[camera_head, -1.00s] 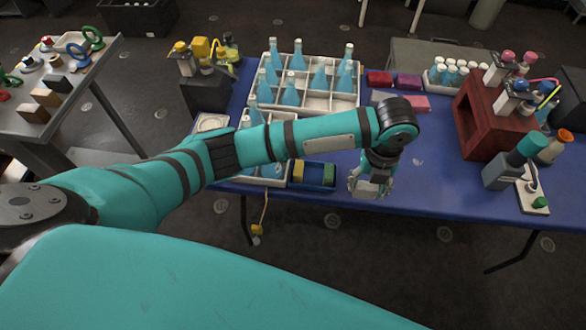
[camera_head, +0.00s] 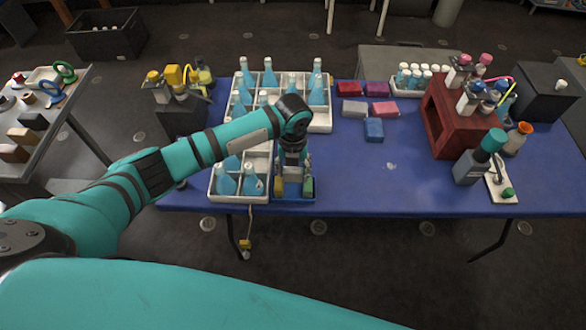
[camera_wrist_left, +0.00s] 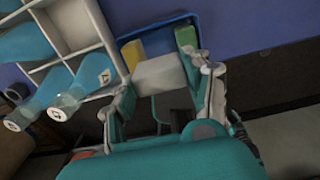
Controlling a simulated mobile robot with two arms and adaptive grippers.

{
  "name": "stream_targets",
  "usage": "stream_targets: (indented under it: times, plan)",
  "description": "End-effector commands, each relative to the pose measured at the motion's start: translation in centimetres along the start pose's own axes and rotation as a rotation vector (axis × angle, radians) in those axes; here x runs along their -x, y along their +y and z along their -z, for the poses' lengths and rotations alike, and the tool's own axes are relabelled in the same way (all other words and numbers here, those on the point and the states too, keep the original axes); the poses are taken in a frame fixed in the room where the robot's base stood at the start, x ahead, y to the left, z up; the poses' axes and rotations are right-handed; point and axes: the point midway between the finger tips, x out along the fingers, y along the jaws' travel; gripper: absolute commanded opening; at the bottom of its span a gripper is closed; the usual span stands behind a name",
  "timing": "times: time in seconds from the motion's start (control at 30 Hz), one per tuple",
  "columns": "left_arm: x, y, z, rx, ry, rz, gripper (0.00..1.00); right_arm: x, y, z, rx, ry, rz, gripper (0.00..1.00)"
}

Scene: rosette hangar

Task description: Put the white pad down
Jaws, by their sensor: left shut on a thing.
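The white pad (camera_wrist_left: 160,72) is held between the fingers of my left gripper (camera_wrist_left: 163,92) in the wrist view. In the head view the left gripper (camera_head: 293,187) points down over the blue tray (camera_head: 296,200) at the table's front edge. A yellow pad (camera_wrist_left: 132,54) and a green pad (camera_wrist_left: 185,37) lie in the tray on either side of the held pad. The pad's height above the tray floor cannot be told, and the gripper mostly hides the pad in the head view. My right gripper is not in view.
A white crate of bottles (camera_head: 226,184) stands close to the tray's left. A red-brown stand (camera_head: 457,125) is at right; the table's middle front is clear.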

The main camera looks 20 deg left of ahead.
Motion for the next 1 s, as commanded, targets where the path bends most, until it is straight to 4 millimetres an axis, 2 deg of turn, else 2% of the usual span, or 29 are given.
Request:
stream_targets:
  times: [0.17,0.9,0.93,1.0]
  plan:
    - [-1.4,-0.1,-0.1,0.002,-0.002,0.002,0.10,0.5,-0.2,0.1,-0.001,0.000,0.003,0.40]
    - [-2.6,-0.1,-0.1,0.001,-0.004,0.002,0.10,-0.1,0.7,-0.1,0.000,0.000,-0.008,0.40]
    - [-2.6,-0.1,-0.1,0.001,-0.004,0.002,0.54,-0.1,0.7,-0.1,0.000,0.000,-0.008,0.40]
    - [-2.6,-0.1,-0.1,0.001,-0.004,0.002,0.63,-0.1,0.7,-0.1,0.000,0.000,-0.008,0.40]
